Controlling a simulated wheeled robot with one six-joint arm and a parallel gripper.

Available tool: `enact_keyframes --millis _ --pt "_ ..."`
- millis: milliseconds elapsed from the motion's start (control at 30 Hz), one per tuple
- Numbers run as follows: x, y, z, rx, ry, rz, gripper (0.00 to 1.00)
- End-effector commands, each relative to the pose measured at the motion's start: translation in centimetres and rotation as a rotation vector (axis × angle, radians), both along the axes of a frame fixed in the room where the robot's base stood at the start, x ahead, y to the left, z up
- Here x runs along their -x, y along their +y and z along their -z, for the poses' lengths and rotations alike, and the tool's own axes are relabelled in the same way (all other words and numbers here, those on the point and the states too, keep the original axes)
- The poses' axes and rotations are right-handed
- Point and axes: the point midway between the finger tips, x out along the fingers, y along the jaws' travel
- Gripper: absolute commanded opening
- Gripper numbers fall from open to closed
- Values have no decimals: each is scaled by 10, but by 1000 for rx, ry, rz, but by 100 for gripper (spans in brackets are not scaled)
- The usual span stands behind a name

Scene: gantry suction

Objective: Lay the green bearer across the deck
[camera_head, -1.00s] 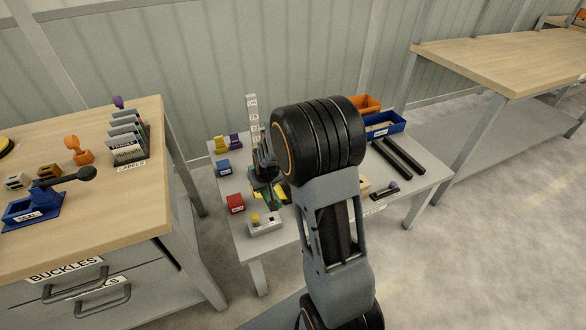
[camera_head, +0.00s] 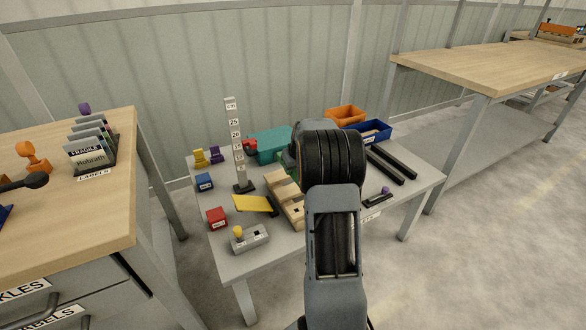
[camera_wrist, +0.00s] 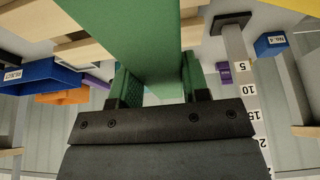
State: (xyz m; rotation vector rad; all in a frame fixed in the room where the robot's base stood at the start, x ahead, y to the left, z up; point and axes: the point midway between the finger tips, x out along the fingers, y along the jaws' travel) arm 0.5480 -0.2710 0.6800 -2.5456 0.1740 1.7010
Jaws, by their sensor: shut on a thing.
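My gripper (camera_wrist: 157,84) is shut on the green bearer (camera_wrist: 135,35), which runs up out of the top of the wrist view. In the head view my wrist and forearm hide the gripper and most of the bearer; a little green (camera_head: 292,172) shows left of the wrist. The deck, a pale slatted wooden pallet (camera_head: 284,197), lies on the small grey table, its right part hidden by my arm. Its slats (camera_wrist: 85,48) show behind the bearer in the wrist view, apart from the gripper. I cannot tell the bearer's height above the deck.
An upright numbered scale (camera_head: 236,145) and a yellow plate (camera_head: 255,205) are left of the deck. A teal box (camera_head: 270,144) stands behind. Blue (camera_head: 372,132) and orange (camera_head: 344,115) bins and black bars (camera_head: 392,163) are to the right.

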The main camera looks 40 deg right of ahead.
Motion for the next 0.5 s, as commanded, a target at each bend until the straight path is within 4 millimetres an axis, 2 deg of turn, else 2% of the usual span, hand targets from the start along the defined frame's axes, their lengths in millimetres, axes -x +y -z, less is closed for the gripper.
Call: enact_keyframes --millis 233,500 --pt "3 1 1 1 -2 0 16" --pt "2 1 17 1 -1 0 16"
